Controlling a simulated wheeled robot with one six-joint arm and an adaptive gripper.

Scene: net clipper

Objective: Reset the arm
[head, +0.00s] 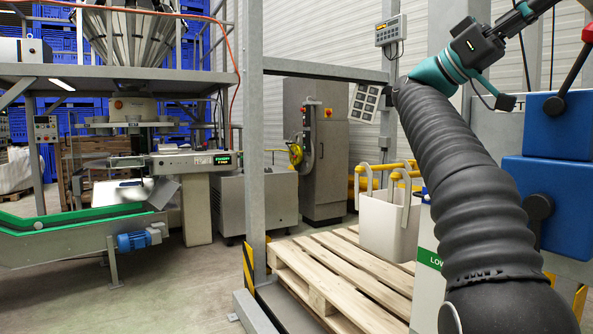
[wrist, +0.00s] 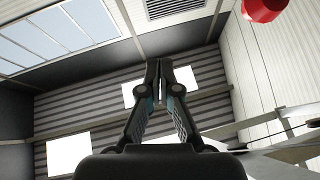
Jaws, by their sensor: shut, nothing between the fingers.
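My gripper (wrist: 159,68) is in the middle of the wrist view, its two dark fingers together at the tips with nothing between them. Behind it are the roof and the upper walls, so it points upward. In the head view my arm, in a black ribbed sleeve, rises from the bottom right to a teal wrist near the top right. The hand beyond it reaches up and right to the top edge, where the fingertips are not clearly seen.
Blue boxes (head: 558,190) stand close to the right of my arm. A wooden pallet (head: 340,275) bears a white bag (head: 383,222). A grey post (head: 254,130) and a control box (head: 388,31) stand left of the arm. A red object (wrist: 263,8) hangs at the wrist view's top right.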

